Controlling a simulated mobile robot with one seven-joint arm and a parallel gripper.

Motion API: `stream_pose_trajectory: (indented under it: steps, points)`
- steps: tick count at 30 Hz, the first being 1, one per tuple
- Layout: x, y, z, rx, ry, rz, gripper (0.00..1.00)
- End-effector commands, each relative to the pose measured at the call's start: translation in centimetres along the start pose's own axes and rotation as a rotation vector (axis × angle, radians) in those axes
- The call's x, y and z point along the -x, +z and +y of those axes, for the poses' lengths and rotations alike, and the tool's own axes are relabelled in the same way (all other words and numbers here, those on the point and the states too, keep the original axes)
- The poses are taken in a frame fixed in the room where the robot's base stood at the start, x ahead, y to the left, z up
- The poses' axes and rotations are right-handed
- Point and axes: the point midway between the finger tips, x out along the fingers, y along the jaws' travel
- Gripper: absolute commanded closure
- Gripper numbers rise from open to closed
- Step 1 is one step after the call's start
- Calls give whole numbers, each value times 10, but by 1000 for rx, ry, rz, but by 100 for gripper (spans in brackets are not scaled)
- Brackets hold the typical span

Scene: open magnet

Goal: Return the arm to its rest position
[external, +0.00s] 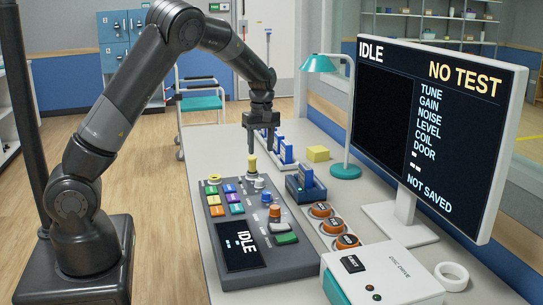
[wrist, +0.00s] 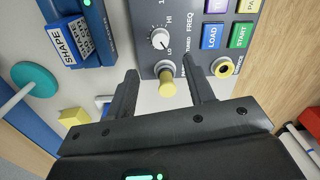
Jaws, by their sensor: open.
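My arm reaches out from its base at the left of the external view. My gripper (external: 251,150) points down over the far end of the grey control console (external: 274,262). In the wrist view my gripper (wrist: 160,68) is open, with its two fingers apart and nothing held. A yellow-capped knob (wrist: 167,86) shows between the fingers in that view. In the external view the yellow knob (external: 252,168) stands just below the fingertips. I cannot tell whether the fingers reach down beside it.
A monitor (external: 440,120) reading IDLE and NO TEST stands at the right. A teal lamp (external: 345,170), a yellow block (external: 318,153) and blue holders (external: 306,187) stand right of my gripper. Orange-topped round parts (external: 333,226) and a white box (external: 380,283) are nearer.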

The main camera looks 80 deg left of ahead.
Motion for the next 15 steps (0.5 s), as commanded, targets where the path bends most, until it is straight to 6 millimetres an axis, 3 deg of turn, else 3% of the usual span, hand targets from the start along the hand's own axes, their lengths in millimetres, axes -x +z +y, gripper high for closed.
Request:
stream_pose_trajectory:
  steps: [8, 15]
  points:
    - [49, 52, -28, -222, 83, -53, 51]
    - [96, 108, -72, -505, 176, -72, 51]
